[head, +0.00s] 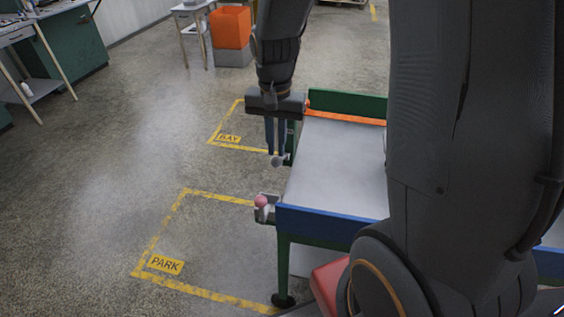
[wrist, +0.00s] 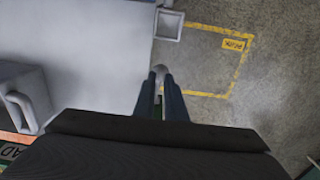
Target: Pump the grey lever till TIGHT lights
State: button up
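My gripper (head: 277,154) points down beside the left side of a bench with a grey top. A grey round knob, which looks like the end of the grey lever (head: 277,161), shows at its fingertips. In the wrist view the two dark blue fingers (wrist: 160,84) are close together, with the grey knob (wrist: 160,69) between their tips. They look shut on it. The lever's shaft and pivot are mostly hidden. I see no TIGHT light in either view.
The bench (head: 335,160) has a blue front edge and an orange strip at the back. A pink knob (head: 261,201) sits on a bracket at its near left corner. Open floor lies left; an orange bin (head: 230,27) stands behind.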

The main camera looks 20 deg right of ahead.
aim_at(275, 165)
jog(key=shift+f+b, duration=0.35)
jog(key=shift+f, duration=0.4)
jog(key=shift+s+a+f, duration=0.2)
jog(key=shift+s+f, duration=0.15)
jog(key=shift+f, duration=0.35)
jog(key=shift+s+a+f, duration=0.2)
jog(key=shift+s+f, duration=0.1)
jog(key=shift+f, duration=0.4)
